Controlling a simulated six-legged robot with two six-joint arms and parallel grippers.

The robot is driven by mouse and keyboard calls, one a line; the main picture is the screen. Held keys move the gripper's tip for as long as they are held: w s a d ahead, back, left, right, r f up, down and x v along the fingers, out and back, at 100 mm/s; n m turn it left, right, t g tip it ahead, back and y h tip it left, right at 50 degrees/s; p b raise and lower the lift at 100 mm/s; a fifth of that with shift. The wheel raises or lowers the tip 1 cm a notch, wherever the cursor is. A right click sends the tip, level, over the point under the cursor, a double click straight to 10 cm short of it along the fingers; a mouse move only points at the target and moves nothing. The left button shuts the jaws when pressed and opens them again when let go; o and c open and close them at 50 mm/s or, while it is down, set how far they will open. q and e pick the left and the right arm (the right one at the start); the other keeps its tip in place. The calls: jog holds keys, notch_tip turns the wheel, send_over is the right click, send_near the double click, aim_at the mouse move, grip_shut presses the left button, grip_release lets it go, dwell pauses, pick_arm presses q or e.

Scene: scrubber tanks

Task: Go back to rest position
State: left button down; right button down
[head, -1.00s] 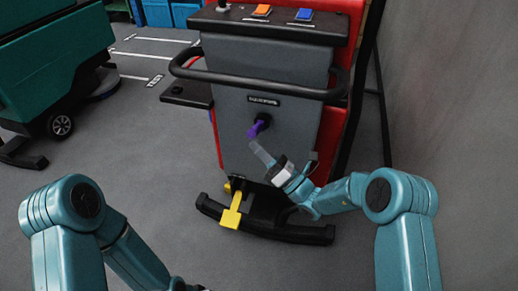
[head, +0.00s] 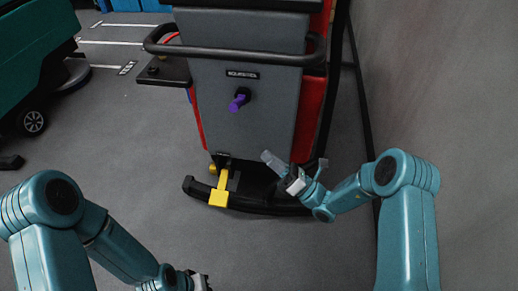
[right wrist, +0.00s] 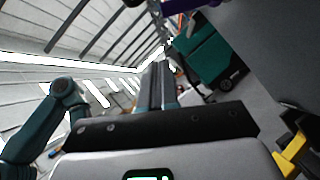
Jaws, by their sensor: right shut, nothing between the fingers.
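My right gripper (head: 270,160) is shut and empty in the head view, in front of the lower grey panel of the scrubber machine (head: 245,105). It is apart from the purple knob (head: 239,101), below and to the right of it. In the right wrist view the two fingers (right wrist: 158,88) lie together with nothing between them. My left arm comes in at the lower left of the head view. Its gripper (head: 200,282) is at the bottom edge, mostly cut off, so its jaws do not show clearly.
The scrubber has a black handlebar (head: 240,58), a yellow pedal (head: 220,190) and a curved black squeegee bar (head: 260,205) near my right gripper. A grey wall (head: 430,80) stands at the right. A green machine (head: 35,60) stands at the left. Floor between the machines is clear.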

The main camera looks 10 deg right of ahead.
jog(key=shift+s+d, duration=0.15)
jog(key=shift+s, duration=0.1)
jog(key=shift+f, duration=0.1)
